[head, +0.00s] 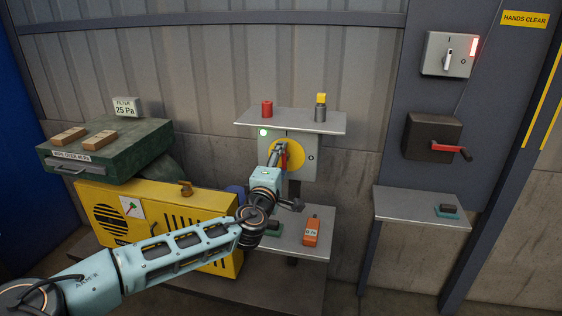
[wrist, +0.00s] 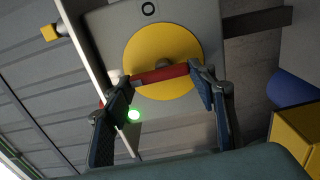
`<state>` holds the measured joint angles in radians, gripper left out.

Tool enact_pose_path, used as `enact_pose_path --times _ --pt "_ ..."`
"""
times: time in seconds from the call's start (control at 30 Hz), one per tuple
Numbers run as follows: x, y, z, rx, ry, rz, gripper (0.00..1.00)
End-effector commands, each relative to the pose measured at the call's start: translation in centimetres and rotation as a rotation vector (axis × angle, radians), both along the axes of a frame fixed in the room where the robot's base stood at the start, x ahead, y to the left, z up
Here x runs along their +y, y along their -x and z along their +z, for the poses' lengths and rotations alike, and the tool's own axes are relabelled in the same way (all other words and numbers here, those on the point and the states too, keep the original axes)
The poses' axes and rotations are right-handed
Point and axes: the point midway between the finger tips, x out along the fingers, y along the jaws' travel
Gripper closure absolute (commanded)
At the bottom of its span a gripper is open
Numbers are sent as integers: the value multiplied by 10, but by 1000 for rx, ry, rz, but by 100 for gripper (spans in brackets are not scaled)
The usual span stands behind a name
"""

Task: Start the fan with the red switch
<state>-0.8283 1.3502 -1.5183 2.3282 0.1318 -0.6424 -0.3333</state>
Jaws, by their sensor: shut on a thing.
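The red switch handle (wrist: 160,74) sits on a yellow disc (wrist: 183,45) on a grey box (head: 301,167) under the small shelf. My gripper (wrist: 158,80) is shut on the red handle, with one finger at each end of it in the wrist view. In the wrist view the handle lies crosswise to the direction of the O mark. In the head view my gripper (head: 277,153) covers part of the disc and handle. A green lamp (head: 263,132) glows at the box's upper left corner. A yellow machine (head: 165,220) with a round grille stands at left; I cannot tell whether a fan turns.
The shelf (head: 300,124) above holds a red cylinder (head: 267,108) and a yellow-topped block (head: 321,106). Below, an orange device (head: 311,231) stands on a grey shelf. At right are a lever box (head: 448,54) with a red light and a red crank (head: 450,148).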

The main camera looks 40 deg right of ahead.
Motion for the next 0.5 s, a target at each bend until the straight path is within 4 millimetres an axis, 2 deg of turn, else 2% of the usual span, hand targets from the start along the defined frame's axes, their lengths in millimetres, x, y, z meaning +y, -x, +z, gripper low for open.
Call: enact_pose_path --times 0.07,0.1,0.23,0.5 --pt "0 -1 0 3 3 2 72" --pt "0 -1 0 2 2 2 45" --pt "0 0 0 2 1 1 31" --pt "0 0 0 1 1 1 30"
